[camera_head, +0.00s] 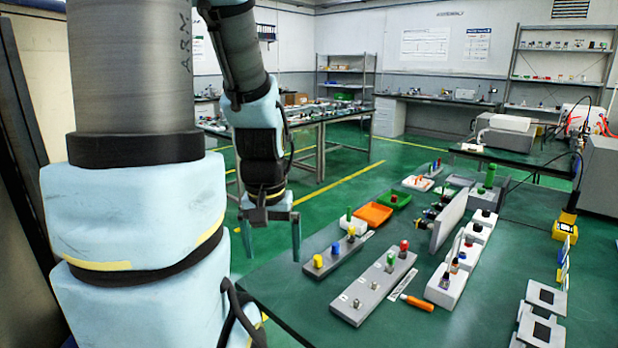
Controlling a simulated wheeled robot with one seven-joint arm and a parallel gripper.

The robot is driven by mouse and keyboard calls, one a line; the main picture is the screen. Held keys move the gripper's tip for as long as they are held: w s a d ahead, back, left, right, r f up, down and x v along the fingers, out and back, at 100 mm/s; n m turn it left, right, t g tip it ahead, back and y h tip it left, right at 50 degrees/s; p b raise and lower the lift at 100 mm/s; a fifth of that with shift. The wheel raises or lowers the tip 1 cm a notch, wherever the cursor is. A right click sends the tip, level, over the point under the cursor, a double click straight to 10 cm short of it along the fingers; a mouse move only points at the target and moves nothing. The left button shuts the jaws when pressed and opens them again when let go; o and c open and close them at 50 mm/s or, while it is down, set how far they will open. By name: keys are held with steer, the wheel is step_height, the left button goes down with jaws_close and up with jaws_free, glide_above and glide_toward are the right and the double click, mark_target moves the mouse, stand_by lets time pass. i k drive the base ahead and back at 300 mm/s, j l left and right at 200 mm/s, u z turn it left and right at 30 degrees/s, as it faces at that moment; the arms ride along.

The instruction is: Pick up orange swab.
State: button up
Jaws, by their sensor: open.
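A short orange stick (417,302) lies on the green table, just right of the front grey rack; it is the likeliest orange swab, though it is small in this view. A pale, thin strip (403,284) lies beside it, pointing away; I cannot tell if the two are joined. My gripper (271,240) hangs at the table's left edge, fingers pointing down and spread apart, with nothing between them. It is well to the left of the orange stick and above it.
Grey racks (372,287) with coloured knobs stand left of the stick. A white block with bottles (445,288) stands close on its right. An orange tray (373,214) and a green tray (395,199) lie farther back.

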mark_target(424, 305)
steer(key=k+l+u, duration=0.15)
steer(key=l+u, duration=0.2)
steer(key=k+l+u, duration=0.2)
steer(key=u, duration=0.15)
steer(key=k+l+u, duration=0.25)
steer(key=u, duration=0.15)
